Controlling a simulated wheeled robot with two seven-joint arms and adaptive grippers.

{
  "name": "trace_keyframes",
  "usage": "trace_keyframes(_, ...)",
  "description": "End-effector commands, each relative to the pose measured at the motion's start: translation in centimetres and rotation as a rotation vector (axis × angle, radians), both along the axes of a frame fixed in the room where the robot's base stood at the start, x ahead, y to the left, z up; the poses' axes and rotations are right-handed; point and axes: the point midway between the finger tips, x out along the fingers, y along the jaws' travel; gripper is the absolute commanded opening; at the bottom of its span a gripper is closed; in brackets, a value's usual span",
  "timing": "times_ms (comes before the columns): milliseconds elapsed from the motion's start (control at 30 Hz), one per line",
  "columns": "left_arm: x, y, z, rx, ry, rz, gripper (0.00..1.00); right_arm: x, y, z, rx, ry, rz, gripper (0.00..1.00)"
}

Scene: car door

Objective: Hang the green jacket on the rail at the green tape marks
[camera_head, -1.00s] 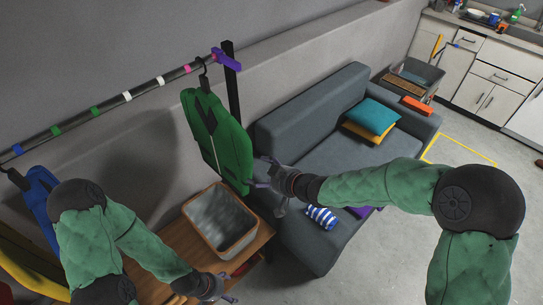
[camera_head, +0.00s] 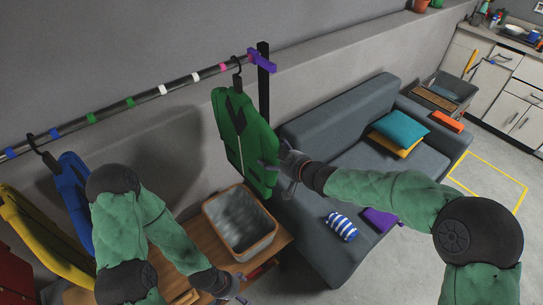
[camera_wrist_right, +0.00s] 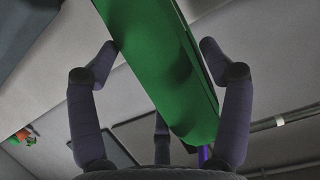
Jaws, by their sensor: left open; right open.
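The green jacket (camera_head: 236,118) hangs from a dark hanger (camera_head: 237,74) near the right end of the rail (camera_head: 180,83), beside the pink mark. The green tape marks (camera_head: 91,117) and (camera_head: 130,101) are further left on the rail, with no hanger between them. My right gripper (camera_head: 273,168) is at the jacket's lower right edge. In the right wrist view the green cloth (camera_wrist_right: 165,65) runs between the open fingers (camera_wrist_right: 157,65), and I cannot tell whether they touch it. My left gripper (camera_head: 238,291) is open and empty, low in front of the wooden bench.
A blue jacket (camera_head: 76,200) and a yellow jacket (camera_head: 40,240) hang at the left. A grey bin (camera_head: 240,225) stands on the wooden bench (camera_head: 190,238) below the rail. A grey sofa (camera_head: 330,125) and a dark post (camera_head: 263,85) are to the right.

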Motion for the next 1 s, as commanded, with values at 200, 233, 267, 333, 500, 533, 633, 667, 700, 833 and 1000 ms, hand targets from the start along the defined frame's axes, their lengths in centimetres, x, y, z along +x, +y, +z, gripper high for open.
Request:
trace_keyframes(200, 0.0, 0.0, -0.4, 0.000, 0.000, 0.000, 0.78, 1.4, 1.0, -0.7, 0.001, -0.001, 0.000, 0.79)
trace_keyframes(233, 0.0, 0.0, -0.4, 0.000, 0.000, 0.000, 0.78, 1.4, 1.0, -0.7, 0.001, -0.001, 0.000, 0.79)
trace_keyframes(267, 0.0, 0.0, -0.4, 0.000, 0.000, 0.000, 0.78, 1.5, 1.1, -0.8, 0.001, -0.001, 0.000, 0.79)
trace_keyframes(333, 0.0, 0.0, -0.4, 0.000, 0.000, 0.000, 0.78, 1.6, 1.1, -0.8, 0.000, 0.000, 0.000, 0.79)
trace_keyframes(500, 0.0, 0.0, -0.4, 0.000, 0.000, 0.000, 0.78, 1.6, 1.1, -0.7, 0.000, -0.001, -0.001, 0.79)
trace_keyframes(533, 0.0, 0.0, -0.4, 0.000, 0.000, 0.000, 0.78, 1.6, 1.1, -0.7, 0.000, -0.001, -0.001, 0.79)
trace_keyframes(633, 0.0, 0.0, -0.4, 0.000, 0.000, 0.000, 0.78, 1.6, 1.1, -0.7, 0.000, -0.001, -0.001, 0.56)
trace_keyframes(667, 0.0, 0.0, -0.4, 0.000, 0.000, 0.000, 0.78, 1.6, 1.1, -0.7, 0.000, -0.001, -0.001, 0.48)
trace_keyframes(700, 0.0, 0.0, -0.4, 0.000, 0.000, 0.000, 0.78, 1.6, 1.1, -0.7, 0.000, -0.001, -0.001, 0.37)
trace_keyframes(833, 0.0, 0.0, -0.4, 0.000, 0.000, 0.000, 0.78, 1.6, 1.1, -0.7, 0.000, -0.001, -0.001, 0.00)
trace_keyframes(1000, 0.0, 0.0, -0.2, 0.000, 0.000, 0.000, 0.78, 1.6, 1.1, -0.5, 0.000, -0.001, -0.001, 0.00)
